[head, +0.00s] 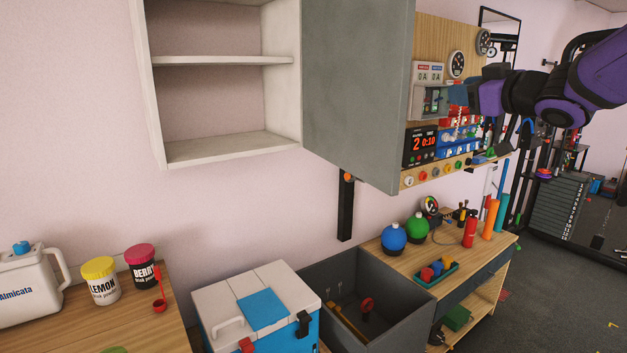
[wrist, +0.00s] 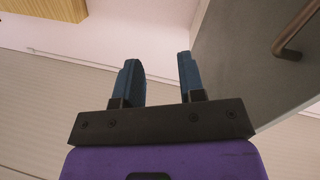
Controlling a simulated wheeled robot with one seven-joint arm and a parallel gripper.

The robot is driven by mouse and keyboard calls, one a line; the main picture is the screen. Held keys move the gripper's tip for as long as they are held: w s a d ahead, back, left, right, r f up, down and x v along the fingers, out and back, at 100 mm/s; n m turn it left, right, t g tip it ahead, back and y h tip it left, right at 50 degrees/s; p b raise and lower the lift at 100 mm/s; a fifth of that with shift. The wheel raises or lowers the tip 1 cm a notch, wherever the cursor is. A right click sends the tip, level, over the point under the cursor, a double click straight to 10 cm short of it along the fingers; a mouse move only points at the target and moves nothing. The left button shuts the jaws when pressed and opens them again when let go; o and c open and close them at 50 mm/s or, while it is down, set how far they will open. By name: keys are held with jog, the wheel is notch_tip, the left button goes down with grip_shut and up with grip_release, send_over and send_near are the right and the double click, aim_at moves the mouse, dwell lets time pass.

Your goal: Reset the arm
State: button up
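My arm reaches in from the right edge of the head view, purple and black, at the height of the wall panel. My gripper (wrist: 163,77) shows in the wrist view with its two blue-grey fingers apart and nothing between them. In the head view the gripper end (head: 457,97) is small and lies in front of the instrument panel, so its fingers are hard to make out there. A grey cabinet door (head: 357,90) stands open to the left of the gripper. A brown handle (wrist: 300,32) on a grey surface shows at the right of the wrist view.
The open white cabinet (head: 222,61) has empty shelves. Below are a cooler (head: 215,317), a grey open bin (head: 395,322) and a workbench (head: 480,262) with blue and green round flasks. Powder tubs (head: 101,281) and a jug (head: 30,284) stand at left. Floor at right is mostly clear.

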jog(key=s+d+f+m+h, duration=0.1)
jog(key=s+d+m+h, duration=0.35)
jog(key=s+h, duration=0.2)
jog(key=s+a+f+m+g, duration=0.1)
jog(key=s+f+g, duration=0.4)
jog(key=s, duration=0.7)
jog(key=s+a+f+m+g, duration=0.2)
jog(key=s+f+g, duration=0.3)
jog(key=s+f, duration=0.4)
jog(key=s+m, duration=0.1)
jog(key=s, duration=0.3)
jog(key=shift+a+g+h, duration=0.3)
jog(key=shift+g+h, duration=0.05)
jog(key=shift+g, duration=0.05)
